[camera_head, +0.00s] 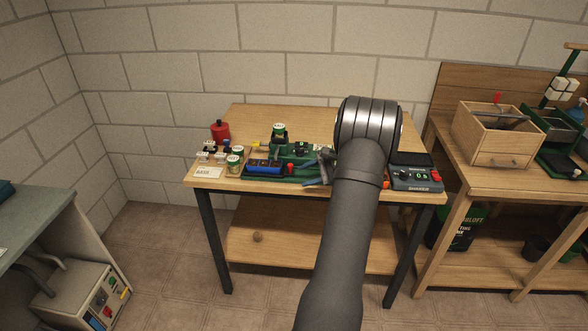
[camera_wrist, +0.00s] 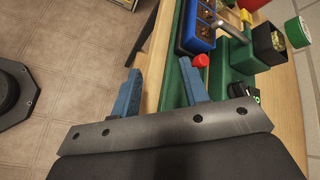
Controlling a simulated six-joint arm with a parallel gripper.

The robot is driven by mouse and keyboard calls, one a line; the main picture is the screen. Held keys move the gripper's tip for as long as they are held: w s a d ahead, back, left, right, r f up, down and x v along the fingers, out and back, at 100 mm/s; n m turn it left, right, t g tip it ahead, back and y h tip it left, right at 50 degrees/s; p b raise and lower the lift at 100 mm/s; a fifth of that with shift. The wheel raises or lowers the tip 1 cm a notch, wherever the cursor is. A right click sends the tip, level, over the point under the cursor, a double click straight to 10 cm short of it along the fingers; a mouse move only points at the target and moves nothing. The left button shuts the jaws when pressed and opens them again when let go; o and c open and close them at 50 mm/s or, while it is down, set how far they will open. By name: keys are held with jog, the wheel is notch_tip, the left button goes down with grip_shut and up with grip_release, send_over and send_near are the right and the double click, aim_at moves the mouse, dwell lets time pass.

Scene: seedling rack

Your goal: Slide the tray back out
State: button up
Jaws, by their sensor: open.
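A small blue tray (camera_head: 264,166) sits on the green stand (camera_head: 290,178) at the front of the wooden table. In the wrist view the blue tray (camera_wrist: 187,42) shows brown-filled cells and is cut off by the top edge. My gripper (camera_head: 319,170) is at the table's front, right of the blue tray. In the wrist view my gripper (camera_wrist: 158,85) has its two blue fingers spread wide, with nothing held between them. A red knob (camera_wrist: 201,61) is just beyond the right finger. My arm hides part of the stand's right side in the head view.
A black-and-grey device (camera_head: 416,178) stands at the table's right front. A red canister (camera_head: 220,131), several jars and a white card (camera_head: 208,173) are at the left. The table's back (camera_head: 265,113) is clear. A wooden toolbox (camera_head: 497,135) is on the right bench.

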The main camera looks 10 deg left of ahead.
jog(key=s+d+f+m+t+y, duration=0.1)
jog(key=s+d+m+t+y, duration=0.15)
jog(key=s+m+t, duration=0.4)
jog(key=m+t+h, duration=0.1)
jog(key=m+t, duration=0.4)
jog(key=m, duration=0.5)
send_near(292, 166)
jog(key=x, duration=0.8)
jog(key=shift+w+a, duration=0.2)
jog(key=shift+a, duration=0.05)
grip_shut()
